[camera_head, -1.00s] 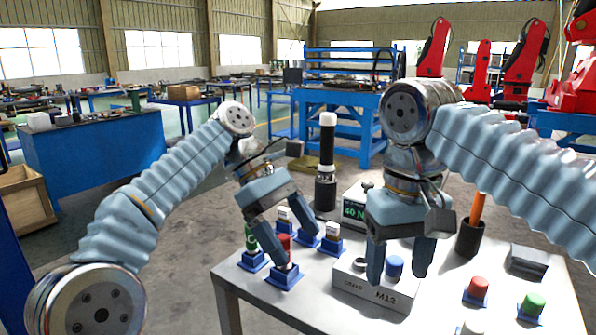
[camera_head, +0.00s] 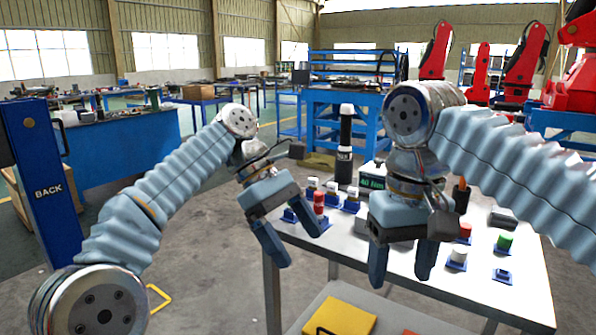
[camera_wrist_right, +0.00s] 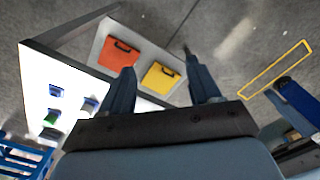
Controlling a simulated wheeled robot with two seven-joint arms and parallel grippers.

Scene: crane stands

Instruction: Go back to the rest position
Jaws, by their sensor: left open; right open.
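My left gripper (camera_head: 297,248) is open and empty in the head view, in front of the white table's (camera_head: 456,284) left edge. My right gripper (camera_head: 400,278) is open and empty at the table's near edge, with its fingers pointing down. It also shows in the right wrist view (camera_wrist_right: 165,92), with both fingers apart and nothing between them but floor and lower shelf behind. My right gripper and forearm hide part of the tabletop.
The table holds a red piece (camera_head: 319,203), a green piece (camera_head: 505,241), a white piece (camera_head: 458,255) and a black post (camera_head: 345,150). A yellow case (camera_head: 340,318) lies on the lower shelf. A blue post marked BACK (camera_head: 45,185) stands at left. Floor between is open.

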